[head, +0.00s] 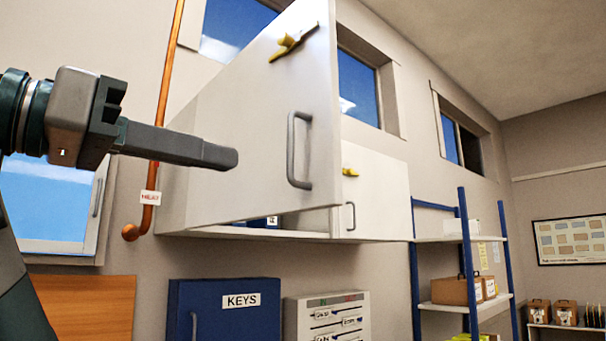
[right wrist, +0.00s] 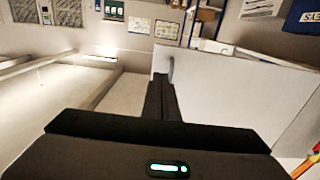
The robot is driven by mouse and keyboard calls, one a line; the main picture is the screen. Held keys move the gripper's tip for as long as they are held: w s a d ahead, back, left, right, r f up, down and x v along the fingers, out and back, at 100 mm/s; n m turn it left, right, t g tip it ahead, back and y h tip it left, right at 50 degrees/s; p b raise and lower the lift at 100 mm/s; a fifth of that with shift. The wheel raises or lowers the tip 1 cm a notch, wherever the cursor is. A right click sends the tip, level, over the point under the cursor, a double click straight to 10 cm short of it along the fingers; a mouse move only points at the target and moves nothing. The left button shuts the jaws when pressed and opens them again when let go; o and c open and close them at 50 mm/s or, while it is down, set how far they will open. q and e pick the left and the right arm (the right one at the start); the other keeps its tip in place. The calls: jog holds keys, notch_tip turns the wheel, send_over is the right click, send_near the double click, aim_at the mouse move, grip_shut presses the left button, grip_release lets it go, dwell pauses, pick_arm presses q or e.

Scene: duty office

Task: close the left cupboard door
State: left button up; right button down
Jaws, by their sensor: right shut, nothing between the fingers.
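The left cupboard door (head: 255,125) is a white panel with a grey bar handle (head: 300,150) near its right edge. It stands open, swung out from the wall cupboard, and its outer face shows. It also shows in the right wrist view (right wrist: 240,100) as a pale panel right of the fingers. My right gripper (head: 228,157) reaches in from the left with its fingers shut and empty, appearing in front of the door's outer face, left of the handle. Its fingers show in the right wrist view (right wrist: 160,90). I cannot tell whether they touch the door. My left gripper is not in view.
The right cupboard door (head: 375,205) looks shut. A copper pipe (head: 160,130) runs down left of the cupboard. A blue key cabinet (head: 225,315) and a grey rack (head: 330,312) are below. A blue-posted shelf (head: 465,240) stands to the right.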

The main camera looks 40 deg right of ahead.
jog(key=shift+w+d, duration=0.1)
jog(key=shift+w, duration=0.1)
jog(key=p, duration=0.6)
send_near(323, 182)
jog(key=d, duration=0.5)
jog(key=shift+w+d+r, duration=0.15)
jog(key=shift+w+d, duration=0.05)
jog(key=shift+d, duration=0.05)
jog(key=shift+d+p, duration=0.3)
jog(key=shift+d, duration=0.15)
jog(key=shift+d, duration=0.15)
